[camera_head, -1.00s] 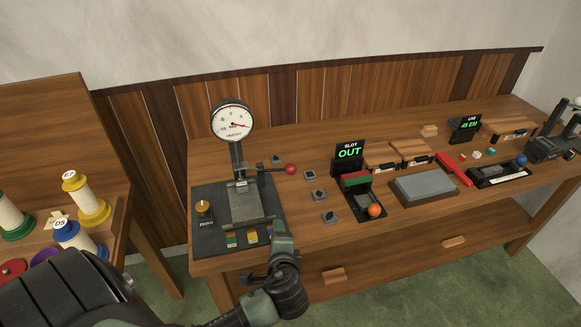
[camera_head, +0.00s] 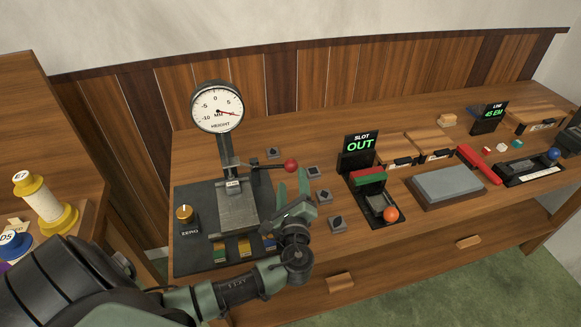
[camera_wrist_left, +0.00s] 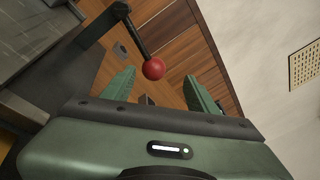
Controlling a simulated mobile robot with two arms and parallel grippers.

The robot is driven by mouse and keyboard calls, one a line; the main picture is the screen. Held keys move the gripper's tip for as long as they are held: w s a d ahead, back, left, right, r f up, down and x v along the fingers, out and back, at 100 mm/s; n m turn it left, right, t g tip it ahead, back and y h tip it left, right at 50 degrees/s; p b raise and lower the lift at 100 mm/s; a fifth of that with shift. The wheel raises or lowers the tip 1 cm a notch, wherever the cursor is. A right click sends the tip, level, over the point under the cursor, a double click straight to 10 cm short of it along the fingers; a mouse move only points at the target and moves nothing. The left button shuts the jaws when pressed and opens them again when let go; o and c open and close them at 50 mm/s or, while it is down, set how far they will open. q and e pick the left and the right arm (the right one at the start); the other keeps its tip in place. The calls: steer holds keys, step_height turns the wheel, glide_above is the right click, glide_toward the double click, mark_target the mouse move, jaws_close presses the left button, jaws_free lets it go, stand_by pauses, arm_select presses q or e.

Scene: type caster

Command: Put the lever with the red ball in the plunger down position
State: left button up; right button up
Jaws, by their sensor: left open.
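The lever's red ball (camera_head: 291,166) sits at the end of a dark rod that runs out to the right from the height gauge (camera_head: 218,107), with its round dial on a post. My left gripper (camera_head: 291,187) is open and just below and in front of the red ball in the head view. In the left wrist view the red ball (camera_wrist_left: 154,69) is ahead of the two green fingers (camera_wrist_left: 160,92), nearer the left finger, and I see no contact. The gauge's plunger foot (camera_head: 233,186) is over a grey block on the dark base (camera_head: 190,254). My right gripper is not in view.
A brass ZERO knob (camera_head: 184,213) is on the base's left. Small dark tiles (camera_head: 323,196) lie right of the gauge. The slot unit (camera_head: 361,143) with its OUT display and orange ball (camera_head: 391,214) stands further right, beside a grey slab (camera_head: 449,188).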

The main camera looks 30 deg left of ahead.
mark_target(291, 171)
arm_select(q)
steer(key=shift+w+a+f, duration=0.2)
steer(key=shift+w+f, duration=0.1)
steer(key=shift+f, duration=0.35)
steer(key=shift+w+a+f, duration=0.1)
steer(key=shift+w+a, duration=0.1)
steer(key=shift+w, duration=0.1)
steer(key=p+x, duration=0.1)
steer(key=x, duration=0.5)
steer(key=shift+w+a, duration=0.2)
steer(key=shift+a, duration=0.05)
steer(key=shift+w+a, duration=0.25)
steer(key=shift+w, duration=0.05)
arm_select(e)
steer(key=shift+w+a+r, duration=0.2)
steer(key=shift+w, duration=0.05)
arm_select(q)
steer(key=shift+c, duration=1)
jaws_close()
